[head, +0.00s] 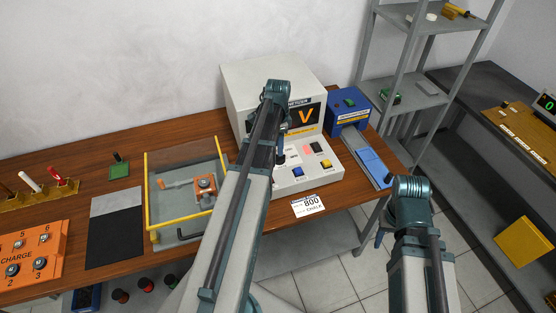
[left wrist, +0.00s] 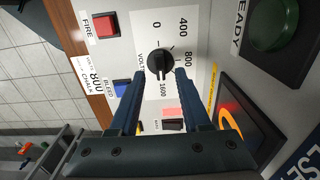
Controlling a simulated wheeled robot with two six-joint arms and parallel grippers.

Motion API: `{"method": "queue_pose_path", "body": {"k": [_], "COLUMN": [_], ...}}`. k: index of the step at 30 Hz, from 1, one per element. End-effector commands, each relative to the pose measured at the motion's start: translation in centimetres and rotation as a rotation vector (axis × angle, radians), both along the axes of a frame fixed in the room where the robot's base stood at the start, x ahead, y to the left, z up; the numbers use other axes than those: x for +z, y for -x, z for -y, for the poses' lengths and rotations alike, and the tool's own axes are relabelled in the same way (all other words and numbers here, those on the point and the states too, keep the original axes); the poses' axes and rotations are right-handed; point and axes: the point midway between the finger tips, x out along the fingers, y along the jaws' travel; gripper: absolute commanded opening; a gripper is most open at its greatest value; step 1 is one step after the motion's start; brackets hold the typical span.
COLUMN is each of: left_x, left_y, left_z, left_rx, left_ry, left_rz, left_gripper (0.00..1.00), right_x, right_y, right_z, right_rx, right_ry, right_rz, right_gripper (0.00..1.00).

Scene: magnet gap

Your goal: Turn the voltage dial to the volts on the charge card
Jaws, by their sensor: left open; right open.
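The voltage dial (left wrist: 160,62) is a black round knob on a white scale plate marked 0, 400, 800 and 1600 in the left wrist view. I cannot tell for sure which mark it points to. My left gripper (left wrist: 160,74) is open, with one finger on each side of the knob and a visible gap to each. In the head view my left arm hides the dial. The charge card (head: 308,204) reads 800 and lies at the front of the magnetizer; it also shows in the left wrist view (left wrist: 92,80). My right gripper (head: 382,238) is open, in front of the table's right end.
The magnetizer box (head: 262,78) has an orange V display (head: 306,116). A red FIRE button (left wrist: 104,25) and a blue BLEED button (left wrist: 122,87) sit near the dial. A yellow-framed guard fixture (head: 148,190) stands left, a blue unit (head: 347,106) right.

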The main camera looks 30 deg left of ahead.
Motion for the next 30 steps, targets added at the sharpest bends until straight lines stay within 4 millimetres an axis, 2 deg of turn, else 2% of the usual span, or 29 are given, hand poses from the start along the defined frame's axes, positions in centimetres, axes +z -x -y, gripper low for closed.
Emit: {"method": "queue_pose_path", "body": {"k": [1, 7, 12, 20, 27, 28, 30], "left_x": [-1.5, -3.7, -4.4, -4.2, -4.2, -4.2, -4.2], "left_y": [0.0, 0.0, 0.0, 0.0, 0.0, 0.0, 0.0], "left_z": [0.0, 0.0, 0.0, 0.0, 0.0, 0.0, 0.0], "left_rx": [0.0, 0.0, 0.0, 0.0, 0.0, 0.0, 0.0], "left_ry": [0.0, 0.0, 0.0, 0.0, 0.0, 0.0, 0.0], "left_rz": [0.0, 0.0, 0.0, 0.0, 0.0, 0.0, 0.0], "left_gripper": [0.47, 0.47, 0.47, 0.47, 0.04, 0.0, 0.0], "right_x": [-1.5, -3.8, -4.4, -4.2, -4.2, -4.2, -4.2], "right_y": [0.0, 0.0, 0.0, 0.0, 0.0, 0.0, 0.0], "right_z": [0.0, 0.0, 0.0, 0.0, 0.0, 0.0, 0.0], "right_rx": [0.0, 0.0, 0.0, 0.0, 0.0, 0.0, 0.0], "right_ry": [0.0, 0.0, 0.0, 0.0, 0.0, 0.0, 0.0], "right_rz": [0.0, 0.0, 0.0, 0.0, 0.0, 0.0, 0.0], "right_gripper": [0.5, 0.5, 0.5, 0.5, 0.5, 0.5, 0.5]}}
